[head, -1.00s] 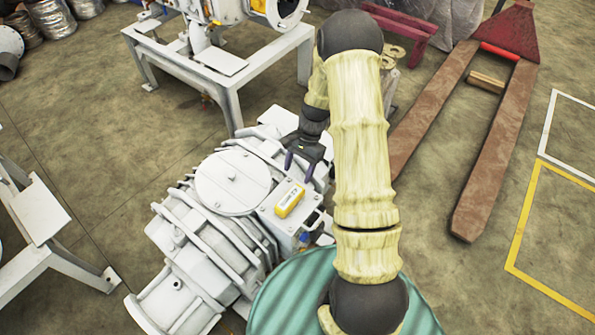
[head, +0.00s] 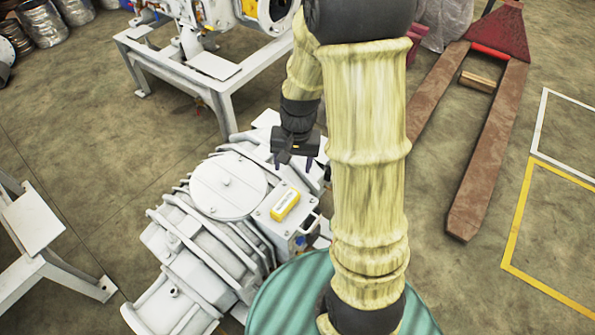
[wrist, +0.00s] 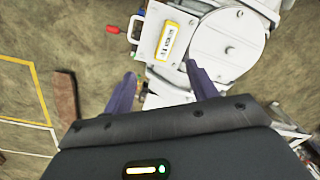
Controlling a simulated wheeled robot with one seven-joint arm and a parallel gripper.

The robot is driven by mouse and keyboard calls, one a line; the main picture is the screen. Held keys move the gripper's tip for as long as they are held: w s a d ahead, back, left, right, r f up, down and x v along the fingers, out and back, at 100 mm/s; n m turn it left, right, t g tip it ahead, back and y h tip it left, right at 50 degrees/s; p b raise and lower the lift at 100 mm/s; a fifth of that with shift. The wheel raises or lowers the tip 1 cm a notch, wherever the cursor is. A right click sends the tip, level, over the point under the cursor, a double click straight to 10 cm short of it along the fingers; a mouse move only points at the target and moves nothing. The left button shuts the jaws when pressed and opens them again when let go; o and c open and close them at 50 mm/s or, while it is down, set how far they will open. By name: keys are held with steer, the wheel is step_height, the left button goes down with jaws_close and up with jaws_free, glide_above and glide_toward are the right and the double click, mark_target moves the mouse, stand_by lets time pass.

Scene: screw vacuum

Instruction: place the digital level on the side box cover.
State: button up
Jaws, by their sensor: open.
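The digital level (head: 285,205) is a small yellow block with a pale display face. It lies flat on the side box cover (head: 267,214), a light grey plate on the flank of the pale grey vacuum machine (head: 180,250). In the wrist view the level (wrist: 167,40) lies on the cover (wrist: 152,25), beyond my fingertips. My gripper (head: 297,165) is above the machine, behind the level in the head view, and does not touch it. In the wrist view the gripper (wrist: 161,78) has its two purple fingers wide apart with nothing between them.
A round lid (head: 228,183) sits left of the cover, and a metal handle (head: 310,223) sticks out at its right edge. A teal round surface (head: 290,290) is in front. A grey bench (head: 205,75) stands behind. A red-brown pallet jack (head: 485,150) is at right.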

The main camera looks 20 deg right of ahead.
steer(key=s+a+r+n+t+h, duration=0.1)
steer(key=s+r+n+t, duration=0.1)
steer(key=s+r+n, duration=0.2)
steer(key=s+r, duration=0.2)
steer(key=s, duration=0.1)
steer(key=shift+s+a+r+n+t, duration=0.2)
steer(key=shift+s+a+n+t, duration=0.1)
steer(key=shift+s+n, duration=0.1)
